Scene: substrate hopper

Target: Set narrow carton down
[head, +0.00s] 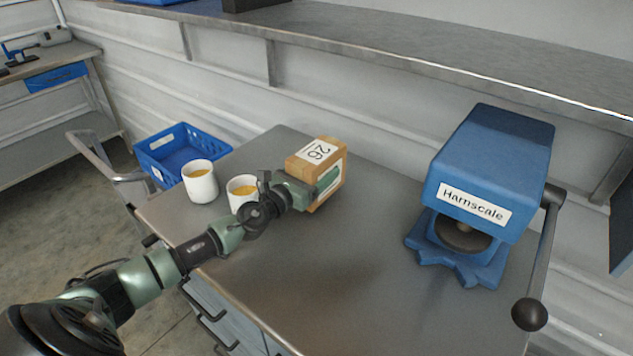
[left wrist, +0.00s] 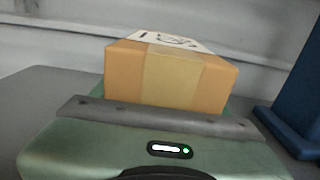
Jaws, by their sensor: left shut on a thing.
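My right gripper is not in view.
Two white cups (head: 200,182) with yellow contents stand left of the carton; the nearer one is partly behind my left arm. A blue crate (head: 180,148) lies beyond the left edge. A blue Harnscale machine (head: 485,185) with a side lever stands at right. The worktop's middle is clear.

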